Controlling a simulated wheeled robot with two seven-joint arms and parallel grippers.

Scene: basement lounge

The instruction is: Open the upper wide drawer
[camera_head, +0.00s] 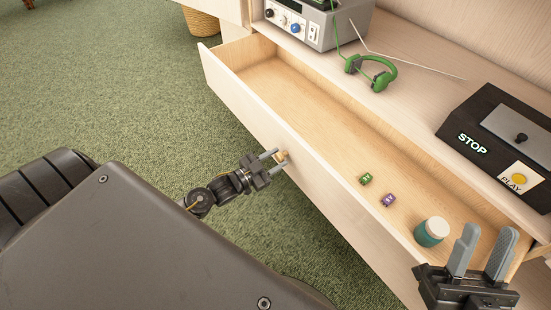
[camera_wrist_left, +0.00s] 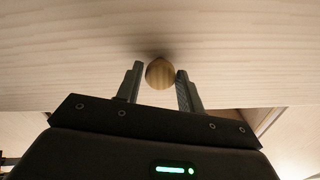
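The upper wide drawer (camera_head: 219,73) stands pulled out of the pale wood cabinet, and its inside shows in the head view. A round wooden knob (camera_head: 282,156) sits on its front; it also shows in the left wrist view (camera_wrist_left: 160,74). My left gripper (camera_head: 275,160) has its fingers on both sides of the knob and looks shut on it, with hardly any gap. My right gripper (camera_head: 486,245) is open and empty, above the near right end of the drawer.
In the drawer lie a green small item (camera_head: 366,178), a purple one (camera_head: 388,200) and a teal jar with a pale lid (camera_head: 431,232). Green headphones (camera_head: 371,72), a grey device (camera_head: 318,24) and a black STOP/PLAY box (camera_head: 500,146) are on the cabinet top. Green carpet (camera_head: 130,90) is clear at left.

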